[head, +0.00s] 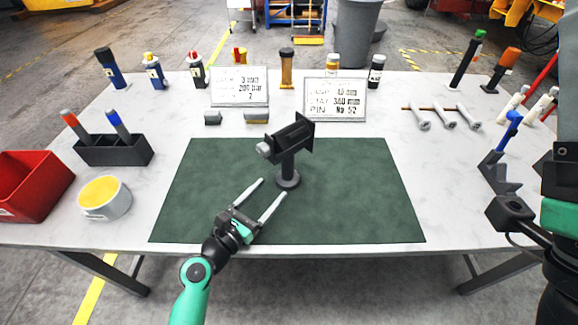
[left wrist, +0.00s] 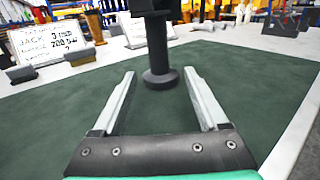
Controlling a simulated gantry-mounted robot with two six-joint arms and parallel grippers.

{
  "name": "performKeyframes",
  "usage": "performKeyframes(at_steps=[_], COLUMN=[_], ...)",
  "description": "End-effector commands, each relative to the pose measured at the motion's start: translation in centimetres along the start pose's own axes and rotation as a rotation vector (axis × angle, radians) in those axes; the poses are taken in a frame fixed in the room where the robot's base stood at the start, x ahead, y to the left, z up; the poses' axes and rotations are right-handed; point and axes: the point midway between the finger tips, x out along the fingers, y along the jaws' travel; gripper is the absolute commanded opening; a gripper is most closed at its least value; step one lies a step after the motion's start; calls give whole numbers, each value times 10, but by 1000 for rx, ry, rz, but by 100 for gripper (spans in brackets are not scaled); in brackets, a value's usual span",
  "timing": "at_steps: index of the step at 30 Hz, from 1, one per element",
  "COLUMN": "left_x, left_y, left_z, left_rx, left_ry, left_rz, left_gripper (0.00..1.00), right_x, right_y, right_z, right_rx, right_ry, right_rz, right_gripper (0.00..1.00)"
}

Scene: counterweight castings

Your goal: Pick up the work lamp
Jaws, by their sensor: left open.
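The work lamp (head: 289,138) stands upright on the dark green mat (head: 360,205). It has a black boxy head, a light-coloured end at its left, a short post and a round base. My left gripper (head: 272,194) is open and empty, low over the mat in front of the lamp, its fingers pointing toward the post. In the left wrist view the lamp's post and base (left wrist: 162,76) show just beyond the gap between the two fingertips of the left gripper (left wrist: 156,78); the lamp's head is cut off at the top. My right gripper cannot be made out.
Two lettered signs (head: 240,86) (head: 335,99) stand behind the mat. A black holder (head: 115,151), a round yellow-topped tin (head: 104,197) and a red bin (head: 32,185) are at left. Bottles line the back. The mat around the lamp is clear.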

Motion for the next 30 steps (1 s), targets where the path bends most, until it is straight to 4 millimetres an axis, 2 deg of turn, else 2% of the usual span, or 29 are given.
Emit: performKeyframes(at_steps=[1, 6, 13, 21, 25, 30], left_x=[12, 38, 47, 86, 94, 95], left_y=[0, 0, 0, 2, 2, 2], left_z=[-6, -4, -2, -3, 2, 4], left_rx=[3, 4, 4, 6, 5, 5], left_ry=[-3, -1, -2, -3, -2, -1], left_rz=[-3, -1, -1, -1, -1, -1], left_gripper=[76, 76, 76, 76, 76, 76], right_x=[-11, -24, -27, -59, -63, -61], right_y=[0, 0, 0, 0, 0, 0], right_z=[11, 22, 25, 55, 58, 56], right_rx=[0, 0, 0, 0, 0, 0], right_ry=[-1, -1, 0, -1, -1, -1], right_rz=[0, 0, 0, 0, 0, 0], right_gripper=[76, 76, 76, 76, 76, 76])
